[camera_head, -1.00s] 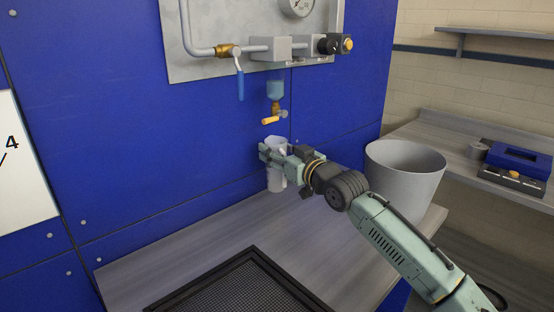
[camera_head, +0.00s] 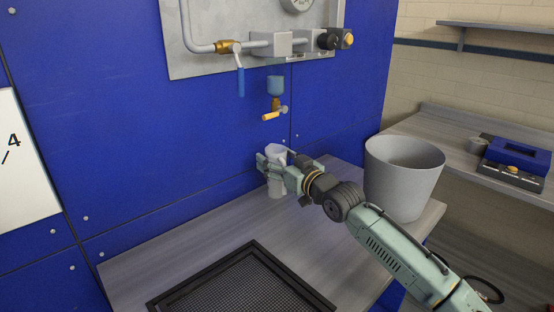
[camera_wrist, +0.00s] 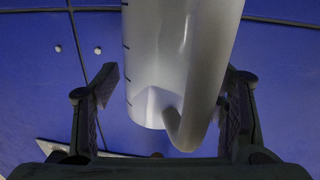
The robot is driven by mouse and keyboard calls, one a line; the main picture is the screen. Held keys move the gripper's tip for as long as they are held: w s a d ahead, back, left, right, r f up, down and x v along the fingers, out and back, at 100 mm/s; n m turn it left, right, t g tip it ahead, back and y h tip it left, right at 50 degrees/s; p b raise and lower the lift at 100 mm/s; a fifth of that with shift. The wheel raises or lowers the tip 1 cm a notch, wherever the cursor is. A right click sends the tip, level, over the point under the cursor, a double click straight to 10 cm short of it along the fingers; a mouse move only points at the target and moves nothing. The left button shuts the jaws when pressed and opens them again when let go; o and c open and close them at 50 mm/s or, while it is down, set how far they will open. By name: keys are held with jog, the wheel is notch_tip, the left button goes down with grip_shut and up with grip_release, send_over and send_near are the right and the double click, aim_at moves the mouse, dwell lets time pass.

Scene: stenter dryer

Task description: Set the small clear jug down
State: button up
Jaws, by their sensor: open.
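The small clear jug (camera_head: 276,187) is upright at the back of the grey worktop, near the blue wall and below the yellow-handled tap. Its base appears to be at the worktop surface. My gripper (camera_head: 270,165) is around the jug from the right and partly hides it. In the wrist view the jug (camera_wrist: 165,60) shows measuring marks and a handle, and sits between the two fingers. The fingers (camera_wrist: 173,85) are spread, with a visible gap on the jug's left side; the right finger is partly hidden behind the jug.
A grey bucket (camera_head: 402,190) stands to the right, close to my arm. A black-framed mesh tray (camera_head: 243,285) lies at the front. The tap (camera_head: 274,112) hangs above the jug. Bare worktop (camera_head: 190,235) lies to the left.

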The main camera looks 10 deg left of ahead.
jog(key=shift+r+p, duration=0.3)
jog(key=b+v, duration=0.4)
jog(key=v, duration=0.8)
